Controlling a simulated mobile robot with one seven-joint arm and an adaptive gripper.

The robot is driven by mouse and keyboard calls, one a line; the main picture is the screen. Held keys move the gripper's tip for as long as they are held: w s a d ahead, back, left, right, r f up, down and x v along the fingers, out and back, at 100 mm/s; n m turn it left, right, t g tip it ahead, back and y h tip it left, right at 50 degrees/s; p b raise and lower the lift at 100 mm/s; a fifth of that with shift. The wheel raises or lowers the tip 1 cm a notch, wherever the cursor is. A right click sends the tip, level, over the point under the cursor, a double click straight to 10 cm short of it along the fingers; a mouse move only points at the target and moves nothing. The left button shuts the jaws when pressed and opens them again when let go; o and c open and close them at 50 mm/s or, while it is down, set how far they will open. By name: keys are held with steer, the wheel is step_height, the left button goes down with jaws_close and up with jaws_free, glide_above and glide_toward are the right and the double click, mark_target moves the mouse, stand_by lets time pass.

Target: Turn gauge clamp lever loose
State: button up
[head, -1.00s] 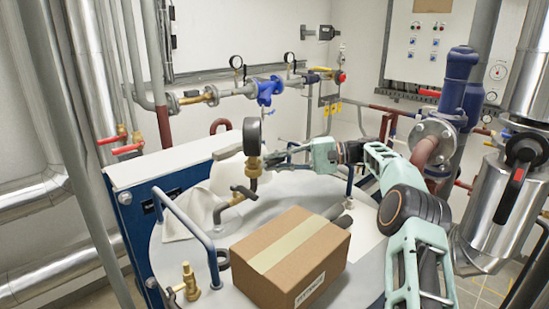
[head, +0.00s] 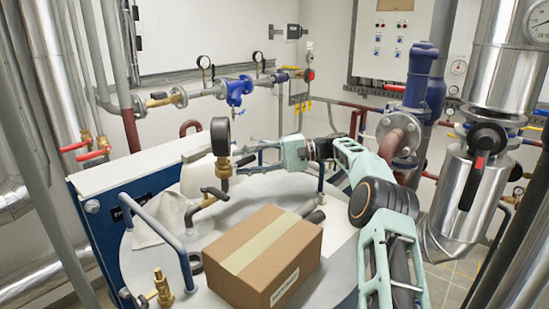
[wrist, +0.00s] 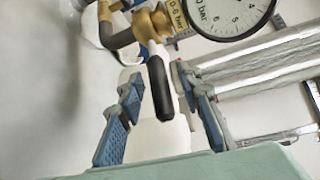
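The gauge clamp lever, with a black grip (wrist: 161,92) on a light metal stem, shows in the wrist view below the brass fitting (wrist: 150,24). The round gauge (wrist: 228,12) is at the top right there. In the head view the dark gauge (head: 220,137) stands upright on its brass fitting (head: 222,167). My gripper (wrist: 157,82) is open, with one blue finger on each side of the black grip and gaps visible on both sides. In the head view my gripper (head: 251,156) reaches to the right side of the fitting; the lever is hard to make out there.
A cardboard box (head: 268,256) sits on the pale vessel top just below my arm. A bent blue-grey rail (head: 158,232) and a small brass valve (head: 161,288) are at the left. A large insulated pipe with a black-handled valve (head: 484,150) stands at the right.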

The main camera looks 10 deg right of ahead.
steer(key=shift+s+d+f+m+t+b, duration=0.3)
steer(key=shift+m+t+b, duration=0.45)
steer(key=shift+b, duration=1.8)
